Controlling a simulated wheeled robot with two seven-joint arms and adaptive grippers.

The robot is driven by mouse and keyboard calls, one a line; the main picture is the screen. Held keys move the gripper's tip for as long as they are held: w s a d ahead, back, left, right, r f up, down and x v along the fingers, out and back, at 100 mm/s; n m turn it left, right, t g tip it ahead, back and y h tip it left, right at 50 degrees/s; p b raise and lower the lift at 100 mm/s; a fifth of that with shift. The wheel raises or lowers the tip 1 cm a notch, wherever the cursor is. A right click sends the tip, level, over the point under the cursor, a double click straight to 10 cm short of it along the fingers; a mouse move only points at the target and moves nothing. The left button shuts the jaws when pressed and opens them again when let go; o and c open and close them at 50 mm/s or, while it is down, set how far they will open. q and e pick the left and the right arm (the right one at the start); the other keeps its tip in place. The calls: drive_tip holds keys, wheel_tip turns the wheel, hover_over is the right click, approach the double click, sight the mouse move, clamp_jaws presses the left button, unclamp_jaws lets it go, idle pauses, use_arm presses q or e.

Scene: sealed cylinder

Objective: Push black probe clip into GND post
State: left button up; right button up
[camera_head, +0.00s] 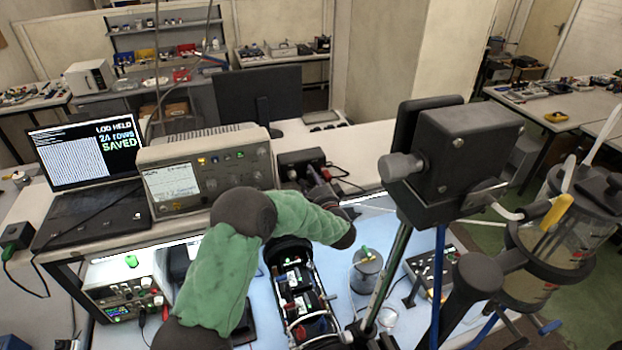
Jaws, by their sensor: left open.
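My left arm in a green sleeve reaches in from the bottom left. My left gripper (322,189) is at its far end, on the bench beside a small black box (300,163). The gripper is small and partly dark against the box and cables, and I see nothing clearly held between its fingers. A black probe clip and a GND post cannot be made out for certain. A white power unit (125,286) at the lower left has a black lead (142,322) and a red lead (165,313) at its front. My right gripper is not in view.
An oscilloscope (205,172) and an open laptop (90,165) stand left of the gripper. A black tray (290,262) of parts and a grey lidded canister (366,268) lie on the blue mat. A dark camera-like device (455,150) on a pole blocks the right.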

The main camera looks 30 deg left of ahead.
sight(313, 183)
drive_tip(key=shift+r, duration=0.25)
use_arm(q)
drive_tip(key=shift+c, duration=0.3)
clamp_jaws()
drive_tip(key=shift+p, duration=0.3)
drive_tip(key=shift+p+v, duration=1)
drive_tip(key=shift+v, duration=2.05)
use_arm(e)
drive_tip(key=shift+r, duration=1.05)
use_arm(q)
drive_tip(key=shift+s+a, duration=0.1)
drive_tip(key=shift+a, duration=0.05)
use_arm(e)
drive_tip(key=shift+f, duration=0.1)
